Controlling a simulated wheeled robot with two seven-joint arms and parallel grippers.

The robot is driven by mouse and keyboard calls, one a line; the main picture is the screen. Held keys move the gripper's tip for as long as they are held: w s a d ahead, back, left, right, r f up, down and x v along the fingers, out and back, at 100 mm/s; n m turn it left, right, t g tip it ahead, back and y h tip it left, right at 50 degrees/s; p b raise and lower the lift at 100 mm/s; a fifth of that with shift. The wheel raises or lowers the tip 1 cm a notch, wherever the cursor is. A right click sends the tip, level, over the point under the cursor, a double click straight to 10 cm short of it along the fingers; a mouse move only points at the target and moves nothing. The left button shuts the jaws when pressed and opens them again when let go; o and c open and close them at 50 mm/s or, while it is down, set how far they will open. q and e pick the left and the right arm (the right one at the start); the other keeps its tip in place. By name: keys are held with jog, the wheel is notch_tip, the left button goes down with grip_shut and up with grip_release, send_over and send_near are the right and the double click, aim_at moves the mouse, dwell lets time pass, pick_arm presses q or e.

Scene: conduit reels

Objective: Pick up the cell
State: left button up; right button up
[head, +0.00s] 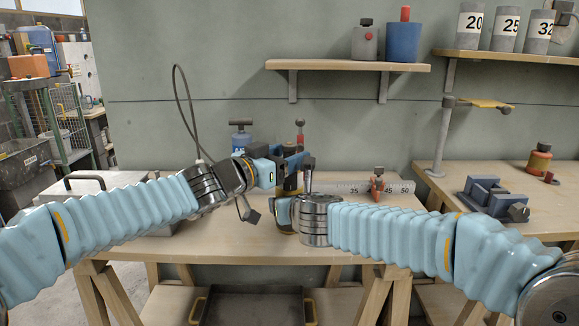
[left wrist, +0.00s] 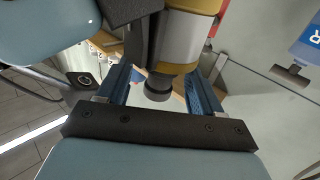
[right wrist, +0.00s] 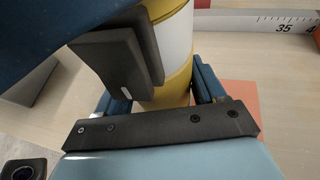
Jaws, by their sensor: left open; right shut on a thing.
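The cell is a yellow and white cylinder with a dark end cap; it shows in the left wrist view (left wrist: 185,45) and the right wrist view (right wrist: 172,50). In the head view it is mostly hidden between my grippers, with a small part (head: 290,184) showing. My right gripper (head: 288,208) is shut on the cell low down; its fingers (right wrist: 160,92) lie on either side of the yellow lower band. My left gripper (head: 292,160) is open at the upper part, with the dark cap between its fingers (left wrist: 160,90). I cannot tell whether they touch it.
A ruler-like bar (head: 345,187) with a red-brown clamp (head: 377,184) lies behind on the wooden bench (head: 350,217). A wall shelf (head: 345,67) hangs above.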

pick_arm(q)
jog(key=shift+w+d, duration=0.4)
jog(key=shift+w, duration=0.15)
jog(key=c, duration=1.1)
notch_tip(320, 180, up, 10)
jog(key=shift+r, duration=0.1)
pick_arm(e)
jog(key=o, duration=1.4)
